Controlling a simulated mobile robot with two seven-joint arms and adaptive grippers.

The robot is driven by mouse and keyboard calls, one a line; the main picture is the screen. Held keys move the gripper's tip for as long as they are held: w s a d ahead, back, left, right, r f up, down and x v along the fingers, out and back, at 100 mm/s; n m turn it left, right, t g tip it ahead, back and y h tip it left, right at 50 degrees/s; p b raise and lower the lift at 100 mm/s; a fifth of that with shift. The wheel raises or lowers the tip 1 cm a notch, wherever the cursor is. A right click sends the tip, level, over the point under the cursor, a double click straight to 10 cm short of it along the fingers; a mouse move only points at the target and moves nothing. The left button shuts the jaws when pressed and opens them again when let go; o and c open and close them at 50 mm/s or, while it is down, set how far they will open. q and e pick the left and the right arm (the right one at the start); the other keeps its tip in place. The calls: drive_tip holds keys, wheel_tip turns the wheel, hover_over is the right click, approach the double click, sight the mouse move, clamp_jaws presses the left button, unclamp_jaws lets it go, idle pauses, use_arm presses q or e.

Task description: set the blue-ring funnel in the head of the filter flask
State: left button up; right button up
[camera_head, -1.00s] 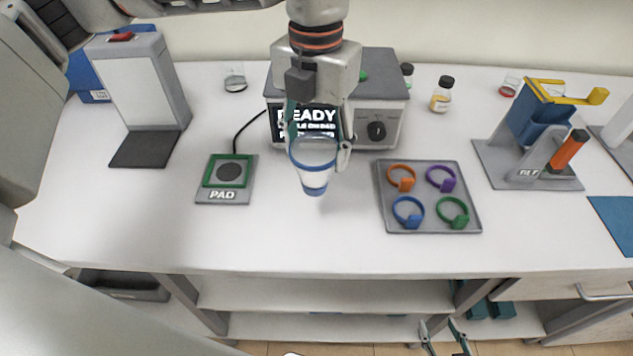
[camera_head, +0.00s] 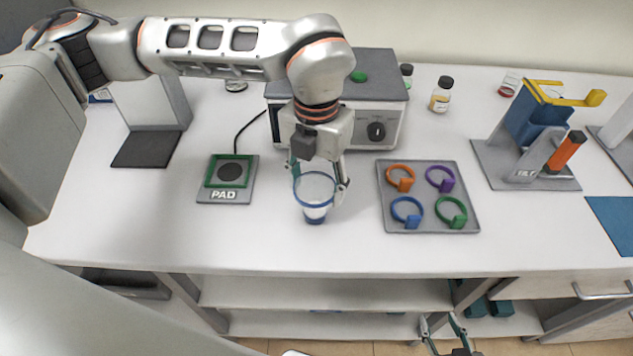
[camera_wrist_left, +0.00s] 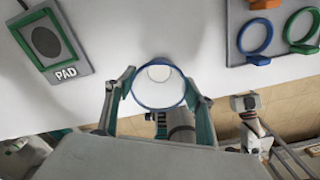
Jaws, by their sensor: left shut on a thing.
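The blue-ring funnel (camera_head: 315,209), a clear cup with a blue rim and a blue band low down, is held upright over the white bench. My left gripper (camera_head: 318,179) is shut on it, one finger at each side near the rim. In the left wrist view the funnel (camera_wrist_left: 158,88) shows as a blue ring between the two fingers. I cannot make out a filter flask in either view. My right gripper (camera_head: 440,322) is low, in front of the bench, its fingers apart with nothing seen between them.
A grey tray (camera_head: 382,215) with coloured rings lies right of the funnel. The PAD plate (camera_head: 223,197) lies left. A grey instrument (camera_head: 380,103) stands behind, partly hidden by my arm. A blue-and-yellow stand (camera_head: 535,120) and small bottle (camera_head: 441,97) are further right. The bench front is clear.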

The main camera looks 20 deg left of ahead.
use_arm(q)
drive_tip(key=shift+f, duration=0.15)
drive_tip(key=o, duration=1.1)
